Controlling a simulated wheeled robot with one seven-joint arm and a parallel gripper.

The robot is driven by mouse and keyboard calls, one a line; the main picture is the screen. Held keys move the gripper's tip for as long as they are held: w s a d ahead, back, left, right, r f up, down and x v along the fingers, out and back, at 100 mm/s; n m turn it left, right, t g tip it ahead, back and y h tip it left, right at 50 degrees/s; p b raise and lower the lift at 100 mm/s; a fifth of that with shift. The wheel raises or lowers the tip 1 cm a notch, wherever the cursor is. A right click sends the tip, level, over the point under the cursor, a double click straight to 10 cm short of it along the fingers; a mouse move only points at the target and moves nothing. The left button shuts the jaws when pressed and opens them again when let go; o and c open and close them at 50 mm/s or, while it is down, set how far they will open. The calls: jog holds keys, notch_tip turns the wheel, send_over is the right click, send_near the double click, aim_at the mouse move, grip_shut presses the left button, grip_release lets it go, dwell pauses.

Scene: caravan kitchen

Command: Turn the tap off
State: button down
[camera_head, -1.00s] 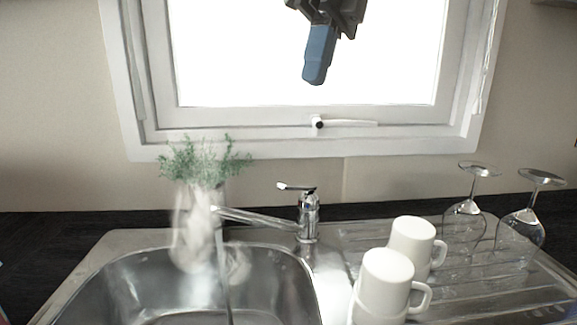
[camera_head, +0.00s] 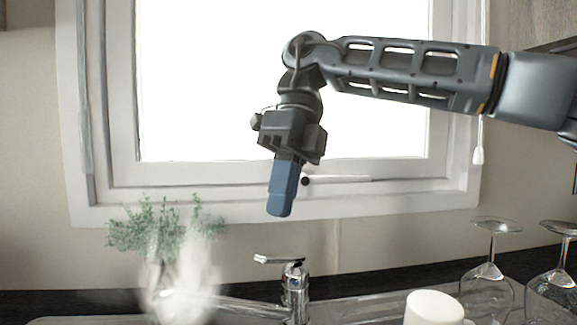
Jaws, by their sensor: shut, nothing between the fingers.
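The chrome tap (camera_head: 294,290) stands behind the sink, with its spout reaching left and its lever (camera_head: 277,260) on top, pointing left. My gripper (camera_head: 280,208) has blue fingers that are shut and empty, pointing down. It hangs in front of the window, above the tap lever and apart from it in the picture.
A vase with green sprigs (camera_head: 160,228) stands left of the tap, partly blurred. A white mug (camera_head: 433,308) and two upturned wine glasses (camera_head: 487,272) (camera_head: 556,275) stand to the right. The window handle (camera_head: 340,179) is behind my gripper.

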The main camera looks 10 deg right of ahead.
aim_at(264, 255)
jog(key=x, duration=0.5)
jog(key=shift+s+a+f+h+b, duration=0.2)
jog(key=shift+s+f+h+b, duration=0.05)
jog(key=shift+h+b, duration=0.1)
jog(key=shift+s+a+f+t, duration=0.25)
jog(key=shift+s+f, duration=0.05)
jog(key=shift+f, duration=0.15)
jog(key=shift+s+a+f+t, duration=0.2)
jog(key=shift+s+f+t, duration=0.1)
jog(key=shift+f, duration=0.2)
